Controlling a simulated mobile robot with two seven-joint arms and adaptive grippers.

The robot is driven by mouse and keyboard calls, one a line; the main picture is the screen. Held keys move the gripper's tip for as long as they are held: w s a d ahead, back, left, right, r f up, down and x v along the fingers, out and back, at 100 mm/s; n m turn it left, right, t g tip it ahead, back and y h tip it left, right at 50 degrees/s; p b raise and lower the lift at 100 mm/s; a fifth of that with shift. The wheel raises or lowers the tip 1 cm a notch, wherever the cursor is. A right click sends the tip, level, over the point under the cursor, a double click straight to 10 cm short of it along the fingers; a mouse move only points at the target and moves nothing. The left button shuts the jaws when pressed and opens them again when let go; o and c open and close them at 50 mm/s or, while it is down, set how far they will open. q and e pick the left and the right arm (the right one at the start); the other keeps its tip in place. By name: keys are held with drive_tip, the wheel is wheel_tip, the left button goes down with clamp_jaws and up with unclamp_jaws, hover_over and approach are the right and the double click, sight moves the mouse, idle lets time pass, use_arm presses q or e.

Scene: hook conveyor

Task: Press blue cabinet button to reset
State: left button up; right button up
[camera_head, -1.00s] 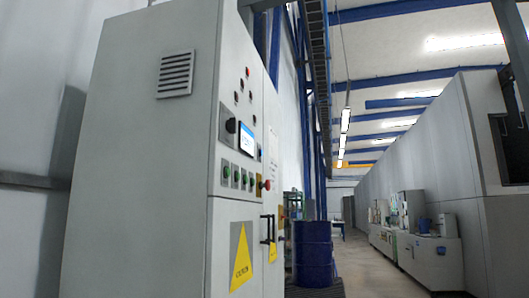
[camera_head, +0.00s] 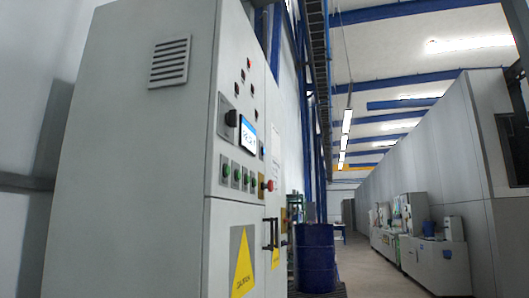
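A tall grey control cabinet (camera_head: 120,190) stands close on the left, its side panel and its narrow front face both showing. The front holds a lit screen (camera_head: 249,137), a row of green buttons (camera_head: 238,175) below it, and a red knob-like button (camera_head: 269,186) to their right. Several small red and dark indicators (camera_head: 243,76) sit above the screen. Neither of my grippers shows.
A yellow warning triangle (camera_head: 242,266) is on the lower cabinet door, near a dark handle (camera_head: 270,234). A blue drum (camera_head: 315,257) stands beyond the cabinet. An open aisle (camera_head: 366,270) runs along the middle, with grey machines (camera_head: 436,262) on the right.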

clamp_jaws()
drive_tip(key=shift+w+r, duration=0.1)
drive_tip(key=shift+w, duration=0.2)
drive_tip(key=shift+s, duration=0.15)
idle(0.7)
